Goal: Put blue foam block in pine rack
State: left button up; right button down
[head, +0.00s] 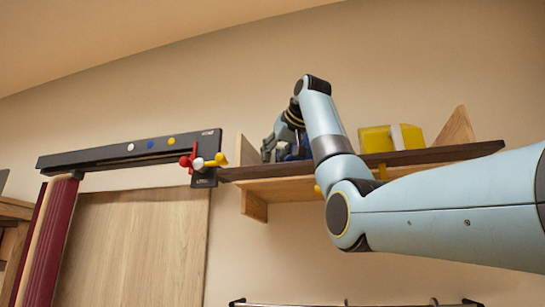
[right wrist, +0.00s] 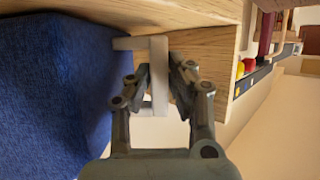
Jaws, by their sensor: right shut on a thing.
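The blue foam block (right wrist: 50,95) fills the left of the right wrist view, with a woven-looking surface. A white tab (right wrist: 159,85) reaches from it between the fingers of my right gripper (right wrist: 160,88), which is shut on it. In the head view my right gripper (head: 272,143) is at the left end of the pine rack (head: 285,188), with a bit of the blue block (head: 296,153) beside it. Pale wood lies close to the block in the wrist view. My arm and the front board hide whether the block touches the rack. My left gripper is out of view.
A yellow block (head: 376,139) stands on the rack to the right of my wrist. A dark board (head: 430,157) runs along the rack's front. A black rail (head: 130,149) with red, white and yellow knobs (head: 198,162) is at left. A wire rack (head: 350,303) is below.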

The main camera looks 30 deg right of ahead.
jog(key=c, duration=1.7)
grip_release()
jog(key=shift+f, duration=0.15)
jog(key=o, duration=0.5)
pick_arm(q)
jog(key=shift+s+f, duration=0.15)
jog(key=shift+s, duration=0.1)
pick_arm(e)
jog(key=shift+s+r, duration=0.1)
jog(key=shift+r, duration=0.2)
pick_arm(q)
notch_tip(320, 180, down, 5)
jog(key=b, duration=0.5)
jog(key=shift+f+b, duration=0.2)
jog(key=shift+b, duration=0.1)
pick_arm(e)
jog(key=v, duration=1.1)
jog(key=shift+s+a+r, duration=0.1)
jog(key=shift+s, duration=0.3)
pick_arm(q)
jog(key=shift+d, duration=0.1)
